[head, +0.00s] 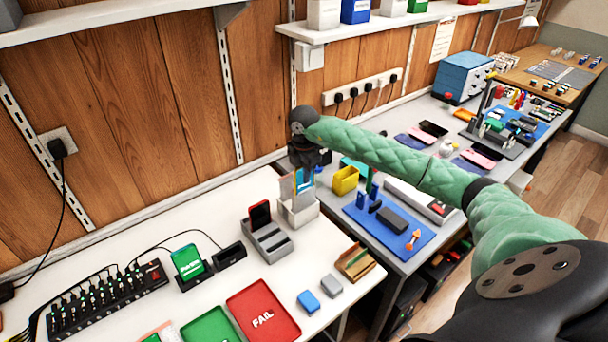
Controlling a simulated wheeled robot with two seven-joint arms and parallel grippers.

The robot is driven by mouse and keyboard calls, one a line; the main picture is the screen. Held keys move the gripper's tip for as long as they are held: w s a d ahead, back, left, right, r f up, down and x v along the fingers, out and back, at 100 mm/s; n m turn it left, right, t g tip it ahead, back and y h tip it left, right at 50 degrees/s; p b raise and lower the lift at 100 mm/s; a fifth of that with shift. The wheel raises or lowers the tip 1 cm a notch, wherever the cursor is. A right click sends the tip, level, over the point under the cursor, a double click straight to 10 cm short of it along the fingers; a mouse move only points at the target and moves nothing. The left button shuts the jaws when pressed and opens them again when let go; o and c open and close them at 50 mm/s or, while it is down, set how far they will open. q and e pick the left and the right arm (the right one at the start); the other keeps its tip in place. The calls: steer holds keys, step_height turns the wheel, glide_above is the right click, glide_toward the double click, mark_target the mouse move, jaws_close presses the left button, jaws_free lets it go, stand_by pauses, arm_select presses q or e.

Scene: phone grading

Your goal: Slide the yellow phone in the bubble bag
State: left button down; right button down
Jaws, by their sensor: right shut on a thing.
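My right gripper (304,163) hangs fingers down above a white open box (299,213) at the edge of the white bench. It is shut on a thin upright phone (306,182) with a light blue screen, and a yellow-orange edge shows at its left. A pale, upright sheet-like pouch (287,190), likely the bubble bag, stands in the box beside the phone. I cannot tell whether the phone's lower end is inside the pouch or only beside it. My left gripper is not in view.
A grey slotted stand (268,240) with a dark red phone is left of the box. A green tray (211,327) and a red FAIL tray (263,311) lie in front. A blue mat (389,240) with tools and a yellow bin (345,180) are at right.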

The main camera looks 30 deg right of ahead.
steer(key=shift+f, duration=0.2)
steer(key=shift+f+b, duration=1)
steer(key=shift+f, duration=0.4)
steer(key=c, duration=1.4)
jaws_free()
steer(key=shift+r, duration=0.2)
steer(key=shift+r+p, duration=1.45)
steer(key=shift+r, duration=1.9)
